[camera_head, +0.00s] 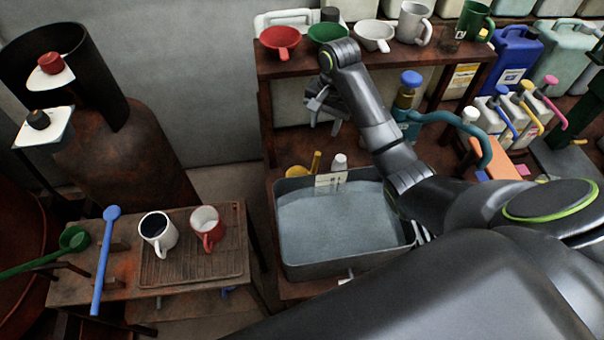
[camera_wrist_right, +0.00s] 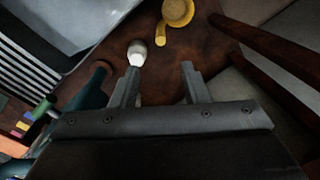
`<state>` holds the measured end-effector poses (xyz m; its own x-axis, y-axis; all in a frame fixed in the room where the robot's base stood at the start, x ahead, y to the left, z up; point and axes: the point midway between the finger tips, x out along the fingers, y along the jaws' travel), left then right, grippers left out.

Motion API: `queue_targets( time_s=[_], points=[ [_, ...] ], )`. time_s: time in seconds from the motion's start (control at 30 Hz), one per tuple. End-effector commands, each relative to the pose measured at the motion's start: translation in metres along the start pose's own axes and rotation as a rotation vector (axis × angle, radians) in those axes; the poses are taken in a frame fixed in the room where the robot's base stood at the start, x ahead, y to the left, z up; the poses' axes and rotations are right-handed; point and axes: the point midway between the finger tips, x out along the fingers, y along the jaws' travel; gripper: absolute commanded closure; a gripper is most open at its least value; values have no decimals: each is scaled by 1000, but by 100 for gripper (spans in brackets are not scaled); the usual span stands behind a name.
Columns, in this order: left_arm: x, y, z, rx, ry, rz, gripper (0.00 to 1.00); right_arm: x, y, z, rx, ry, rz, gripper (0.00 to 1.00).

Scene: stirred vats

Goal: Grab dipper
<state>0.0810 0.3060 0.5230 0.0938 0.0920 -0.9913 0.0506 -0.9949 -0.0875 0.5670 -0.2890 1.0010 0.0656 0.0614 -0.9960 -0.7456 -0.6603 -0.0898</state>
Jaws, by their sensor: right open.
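A yellow dipper (camera_head: 304,167) with a short upright handle is at the back left of the grey tub, partly hidden by its rim. It also shows at the top of the right wrist view (camera_wrist_right: 178,12), its handle pointing toward my gripper. A blue dipper (camera_head: 105,255) and a green dipper (camera_head: 68,243) lie at the left table. My right gripper (camera_head: 324,120) is open and empty, above and behind the tub. In the right wrist view its fingers (camera_wrist_right: 160,73) are apart, short of the yellow dipper. My left gripper is not in view.
A white bottle (camera_head: 340,163) stands right beside the yellow dipper. The tub (camera_head: 280,240) holds pale liquid. A shelf (camera_head: 262,100) with funnels and jugs is behind my right gripper. A blue-capped pump bottle (camera_head: 409,85) is to the right. Two mugs stand on the left table.

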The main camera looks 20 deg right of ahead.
Motion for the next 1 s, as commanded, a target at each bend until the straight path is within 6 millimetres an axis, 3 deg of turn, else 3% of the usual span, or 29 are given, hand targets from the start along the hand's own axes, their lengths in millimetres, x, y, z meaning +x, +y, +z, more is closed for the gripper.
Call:
queue_targets(
  time_s=[0.73,1.0],
  points=[
    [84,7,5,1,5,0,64,82,1,0,0,1,0,59],
    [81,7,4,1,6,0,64,119,0,0,0,-2,1,59]
  ],
)
